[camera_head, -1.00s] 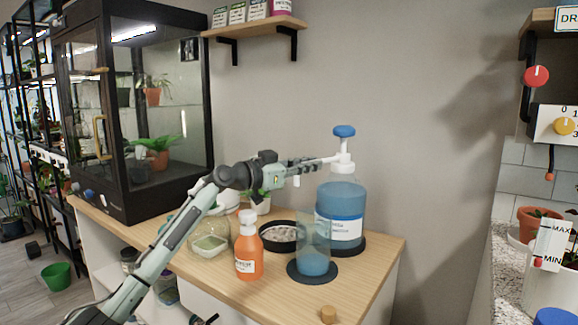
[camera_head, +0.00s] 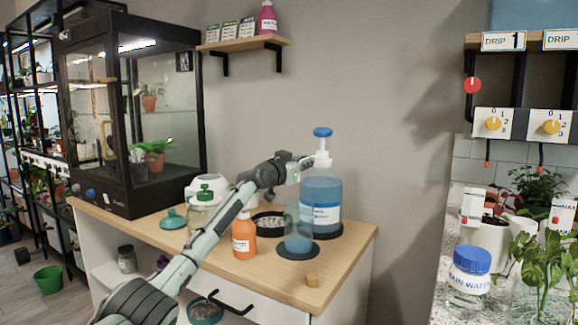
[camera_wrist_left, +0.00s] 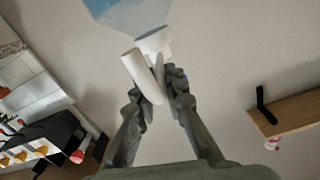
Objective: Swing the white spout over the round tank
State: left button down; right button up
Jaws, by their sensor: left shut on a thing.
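The pump bottle (camera_head: 322,190) holds blue liquid and stands upright at the back right of the wooden counter, with a blue knob (camera_head: 322,132) on its white neck. My left gripper (camera_head: 303,164) is at the neck's left side. In the left wrist view my gripper (camera_wrist_left: 157,88) is shut on the white spout (camera_wrist_left: 141,76), which sticks out between its fingers. The spout is mostly hidden by the gripper in the head view. A clear round tank (camera_head: 298,236) with some blue liquid stands below and in front of the bottle, on a dark disc (camera_head: 286,253). My right gripper is not in view.
An orange bottle (camera_head: 244,240) stands left of the tank, below my left arm. A black dish (camera_head: 267,226) is behind it. A small wooden cork-like piece (camera_head: 312,280) lies near the counter's front. A glass cabinet (camera_head: 130,110) stands at left; a shelf (camera_head: 243,44) hangs above.

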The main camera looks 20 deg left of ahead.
pick_arm(q)
jog(key=shift+d+f, duration=0.25)
jog(key=shift+d, duration=0.1)
jog(key=c, duration=1.6)
grip_release()
jog(key=shift+s+a+r+y, duration=0.1)
jog(key=shift+a+r+y, duration=0.1)
jog(key=shift+y, duration=0.1)
jog(key=v, duration=1.2)
jog(key=shift+f, duration=0.15)
